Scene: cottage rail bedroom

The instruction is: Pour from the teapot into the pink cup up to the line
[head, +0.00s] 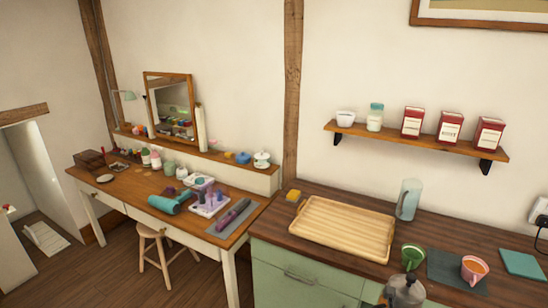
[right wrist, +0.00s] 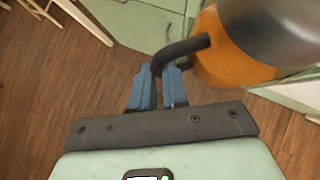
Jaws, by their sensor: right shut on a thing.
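The metal teapot (head: 406,291) is at the bottom edge of the head view, partly cut off. In the right wrist view its dark handle (right wrist: 186,47) and shiny grey and orange-looking body (right wrist: 232,55) show. My right gripper (right wrist: 160,74) is shut on the handle, with its blue fingers either side of it. The pink cup (head: 473,270) stands upright on a dark mat (head: 446,270), right of the teapot, and has orange-brown liquid inside. I cannot make out its line or the teapot's spout clearly. My left gripper is not in view.
A green cup (head: 412,256) stands just behind the teapot. A clear jug (head: 408,200) and a wooden tray (head: 342,252) are further back on the counter. A teal square (head: 523,263) lies right of the pink cup. A shelf (head: 420,142) hangs above.

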